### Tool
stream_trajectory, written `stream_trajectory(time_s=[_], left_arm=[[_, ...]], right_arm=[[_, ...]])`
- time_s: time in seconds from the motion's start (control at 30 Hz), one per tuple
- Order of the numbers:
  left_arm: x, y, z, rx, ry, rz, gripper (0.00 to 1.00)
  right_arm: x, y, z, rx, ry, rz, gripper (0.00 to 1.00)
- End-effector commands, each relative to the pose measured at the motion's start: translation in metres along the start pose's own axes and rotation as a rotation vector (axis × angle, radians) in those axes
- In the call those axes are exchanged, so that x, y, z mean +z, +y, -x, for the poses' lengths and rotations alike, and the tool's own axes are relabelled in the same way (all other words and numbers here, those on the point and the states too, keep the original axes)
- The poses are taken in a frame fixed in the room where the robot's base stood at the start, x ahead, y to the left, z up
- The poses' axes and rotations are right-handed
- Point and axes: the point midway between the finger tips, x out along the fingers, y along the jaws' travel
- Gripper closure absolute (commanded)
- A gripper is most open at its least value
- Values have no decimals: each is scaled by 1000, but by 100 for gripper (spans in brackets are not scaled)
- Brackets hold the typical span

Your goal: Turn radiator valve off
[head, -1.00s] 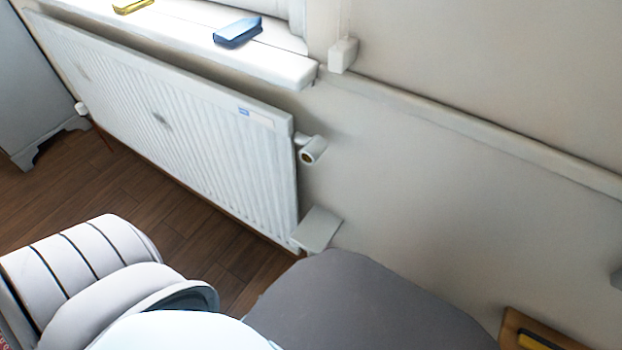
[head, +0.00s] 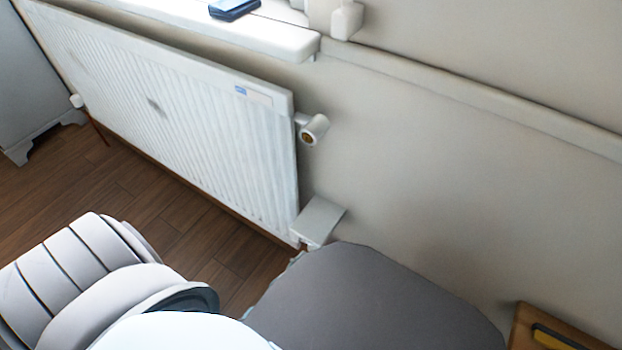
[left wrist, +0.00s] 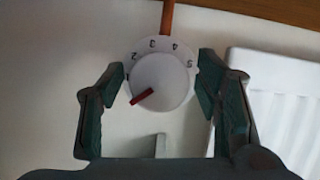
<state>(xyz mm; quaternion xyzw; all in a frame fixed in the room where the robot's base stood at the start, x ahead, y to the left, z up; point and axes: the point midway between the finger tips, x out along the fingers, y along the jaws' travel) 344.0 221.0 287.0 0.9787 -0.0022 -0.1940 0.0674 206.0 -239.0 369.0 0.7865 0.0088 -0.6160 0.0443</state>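The white radiator (head: 200,110) hangs on the wall in the head view. At its right end is a white valve fitting (head: 314,130) with a brass-coloured end. A small white knob (head: 77,100) is at its far left end. The left wrist view shows a round white dial (left wrist: 165,78) marked 2, 3, 4, 5, with a red pointer (left wrist: 142,96) aimed to the lower left. My left gripper (left wrist: 160,82) is open, with one finger on each side of the dial and small gaps visible. I cannot tell which head-view fitting this dial is. My right gripper is not in view.
A grey rounded seat-like surface (head: 370,300) stands in front of the radiator's right end, near a white plate (head: 320,220). A wooden piece (head: 560,325) is at the lower right. A grey cabinet (head: 35,70) stands left. A blue object (head: 234,9) lies on the sill.

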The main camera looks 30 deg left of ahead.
Motion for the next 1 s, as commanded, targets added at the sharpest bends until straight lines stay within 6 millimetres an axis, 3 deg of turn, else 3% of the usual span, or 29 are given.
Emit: stream_trajectory(time_s=[0.03, 0.3, 0.47, 0.73, 1.0], left_arm=[[0, 0, 0, 0, 0, 0, 48], [0, 0, 0, 0, 0, 0, 90], [0, -1, 0, 20, 1, 47, 90], [1, -2, 0, 163, -1, 393, 90], [1, -1, 1, 190, -2, 460, 90]], right_arm=[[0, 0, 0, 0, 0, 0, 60], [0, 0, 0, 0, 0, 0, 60], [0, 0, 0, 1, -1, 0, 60], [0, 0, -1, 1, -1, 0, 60], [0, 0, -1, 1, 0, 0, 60]])
